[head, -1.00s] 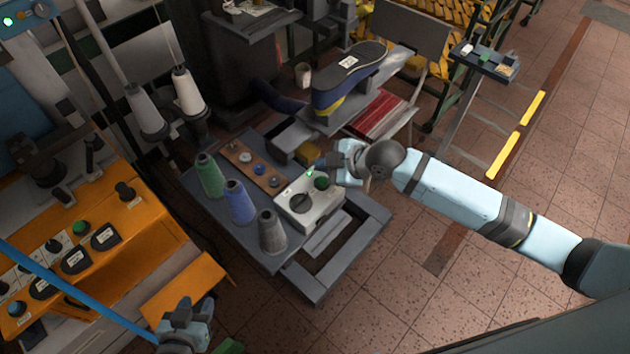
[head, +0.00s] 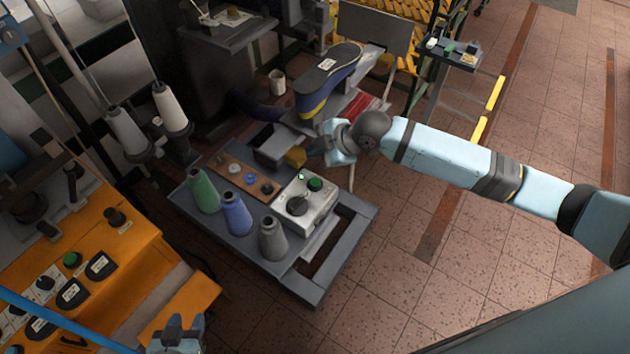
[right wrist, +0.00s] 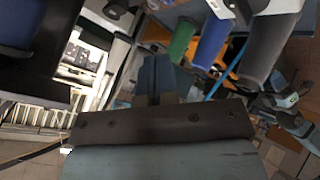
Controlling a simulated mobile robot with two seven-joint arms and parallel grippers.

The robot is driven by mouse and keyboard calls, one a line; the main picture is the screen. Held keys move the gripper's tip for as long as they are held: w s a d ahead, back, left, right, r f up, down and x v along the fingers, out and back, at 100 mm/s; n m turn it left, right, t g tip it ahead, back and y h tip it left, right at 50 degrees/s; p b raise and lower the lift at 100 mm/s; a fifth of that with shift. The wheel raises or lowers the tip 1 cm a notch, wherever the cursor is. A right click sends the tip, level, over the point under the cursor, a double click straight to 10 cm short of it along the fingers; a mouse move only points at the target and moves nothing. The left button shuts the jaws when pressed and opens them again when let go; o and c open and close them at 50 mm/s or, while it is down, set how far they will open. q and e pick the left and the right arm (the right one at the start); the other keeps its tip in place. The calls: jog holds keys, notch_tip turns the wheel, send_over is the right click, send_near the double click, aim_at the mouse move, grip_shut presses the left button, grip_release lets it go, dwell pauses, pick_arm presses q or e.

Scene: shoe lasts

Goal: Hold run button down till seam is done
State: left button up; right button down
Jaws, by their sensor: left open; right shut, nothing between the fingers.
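A pale control box (head: 307,208) stands on the grey bench. On its top are a green button (head: 315,184), a lit green lamp (head: 301,177) and a dark knob (head: 297,205). My right gripper (head: 308,152) is shut and empty, behind and above the box, apart from the green button. Its shut fingers also show in the right wrist view (right wrist: 156,78), where the button cannot be made out. My left gripper (head: 174,328) is open at the bottom edge, by the orange machine, partly cut off. A dark blue shoe form (head: 328,78) with a label rests behind my right gripper.
Green (head: 203,191), blue (head: 236,214) and grey (head: 272,240) thread cones stand left of the box. An orange machine panel (head: 125,262) with another green button and several dials is at the left. Open tiled floor (head: 420,270) lies to the right.

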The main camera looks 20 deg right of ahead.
jog(key=shift+f, duration=0.1)
jog(key=b, duration=0.7)
send_over(315, 184)
notch_tip(315, 184, down, 7)
jog(key=shift+r, duration=0.1)
jog(key=shift+f, duration=0.9)
dwell(0.3)
jog(key=shift+f, duration=0.1)
dwell(0.4)
